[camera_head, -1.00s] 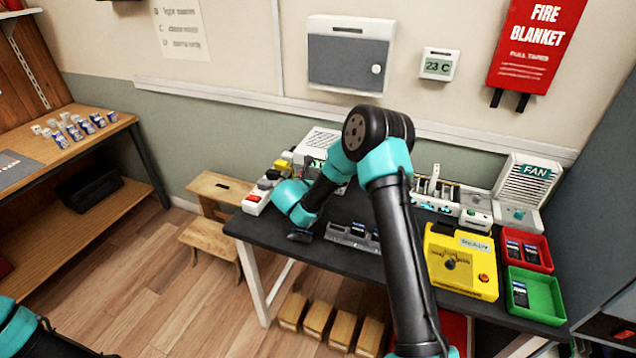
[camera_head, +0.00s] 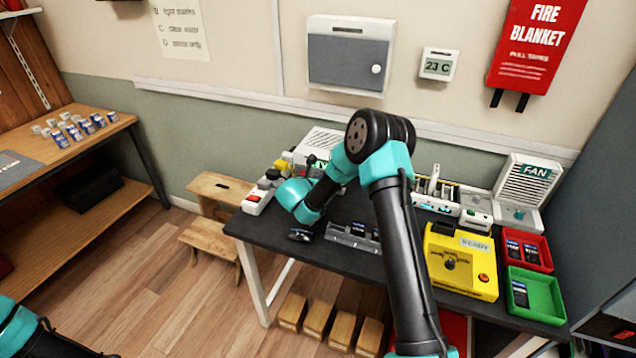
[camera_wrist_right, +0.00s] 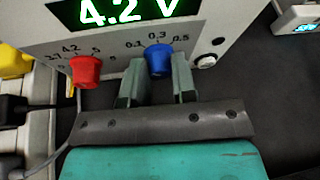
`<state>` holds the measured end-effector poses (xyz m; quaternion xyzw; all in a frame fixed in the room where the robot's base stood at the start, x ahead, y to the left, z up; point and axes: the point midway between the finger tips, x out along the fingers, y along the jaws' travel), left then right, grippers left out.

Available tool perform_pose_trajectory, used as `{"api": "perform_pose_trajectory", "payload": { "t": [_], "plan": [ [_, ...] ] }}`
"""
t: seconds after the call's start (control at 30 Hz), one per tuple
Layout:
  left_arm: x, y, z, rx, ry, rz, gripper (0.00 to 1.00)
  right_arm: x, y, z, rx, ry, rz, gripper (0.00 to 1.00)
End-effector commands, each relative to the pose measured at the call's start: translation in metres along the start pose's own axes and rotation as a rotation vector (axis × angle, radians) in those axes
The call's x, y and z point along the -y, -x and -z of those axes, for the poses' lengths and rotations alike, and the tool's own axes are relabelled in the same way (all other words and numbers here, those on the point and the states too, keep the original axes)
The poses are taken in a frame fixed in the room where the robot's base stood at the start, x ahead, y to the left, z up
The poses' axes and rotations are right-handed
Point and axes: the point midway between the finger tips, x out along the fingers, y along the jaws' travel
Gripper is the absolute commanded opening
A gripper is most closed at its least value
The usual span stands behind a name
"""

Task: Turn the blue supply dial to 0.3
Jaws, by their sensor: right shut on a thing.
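The blue supply dial (camera_wrist_right: 159,58) is on the front of the power supply (camera_wrist_right: 120,42), under marks 0.1, 0.3 and 0.5. My right gripper (camera_wrist_right: 158,80) is shut on this dial, one finger on each side. Which mark the dial points to is not clear. A red dial (camera_wrist_right: 86,71) sits to its left, and the green display reads 4.2 V. In the head view the power supply (camera_head: 320,137) is partly hidden behind my right arm. My left arm shows only at the lower left corner, with its gripper out of view.
The dark table (camera_head: 275,243) also holds a grey phone rack (camera_head: 350,238), a yellow fixture (camera_head: 461,262) with a READY display, a red tray (camera_head: 548,268) and a green tray (camera_head: 553,318). A red-switched power strip (camera_head: 257,203) lies left of my right wrist.

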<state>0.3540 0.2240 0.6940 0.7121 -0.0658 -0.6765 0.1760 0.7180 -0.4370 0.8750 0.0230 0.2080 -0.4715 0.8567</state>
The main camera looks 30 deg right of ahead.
Motion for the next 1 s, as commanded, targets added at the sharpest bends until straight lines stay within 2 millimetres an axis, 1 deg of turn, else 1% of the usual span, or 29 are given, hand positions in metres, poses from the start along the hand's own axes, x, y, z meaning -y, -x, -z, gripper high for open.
{"api": "perform_pose_trajectory", "payload": {
  "t": [0.27, 0.47, 0.67, 1.0],
  "plan": [
    [0.0000, 0.0000, 0.0000, 0.000, 0.000, 0.000, 0.00, 0.0003, 0.0000, -0.0001, -0.001, -0.010, -0.004, 0.02],
    [0.0000, 0.0000, 0.0000, 0.000, 0.000, 0.000, 0.00, 0.0013, -0.0001, -0.0005, -0.004, -0.057, -0.023, 0.02],
    [0.0000, 0.0000, 0.0000, 0.000, 0.000, 0.000, 0.00, 0.0027, -0.0004, -0.0003, -0.012, -0.157, -0.065, 0.02],
    [0.0000, 0.0000, 0.0000, 0.000, 0.000, 0.000, 0.00, 0.0051, -0.0008, 0.0001, -0.031, -0.412, -0.174, 0.02]
  ]
}}
